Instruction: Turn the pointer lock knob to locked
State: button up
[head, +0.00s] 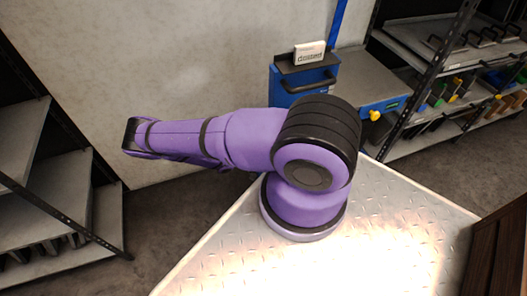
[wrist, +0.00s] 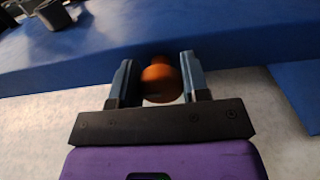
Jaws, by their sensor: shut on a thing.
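In the wrist view, my gripper (wrist: 159,72) is shut on a rounded orange knob (wrist: 159,82), with one grey finger on each side of it. The knob sits at the edge of a blue surface (wrist: 90,66). No pointer or lock marking can be made out on it, so I cannot tell which way it is turned. In the head view, my purple arm reaches to the left and my gripper does not show.
In the head view, a blue cart (head: 298,88) with a black handle and a small white sign (head: 309,53) stands behind my arm. A yellow knob (head: 374,115) is on its right side. Metal shelves stand at the left (head: 72,214) and right (head: 413,36).

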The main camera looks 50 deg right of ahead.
dwell(0.4)
jog(key=o, duration=0.9)
jog(key=shift+c, duration=0.2)
jog(key=shift+w+a, duration=0.1)
jog(key=shift+a, duration=0.05)
jog(key=v, duration=1)
jog(key=shift+w+a, duration=0.2)
jog(key=shift+f, duration=0.1)
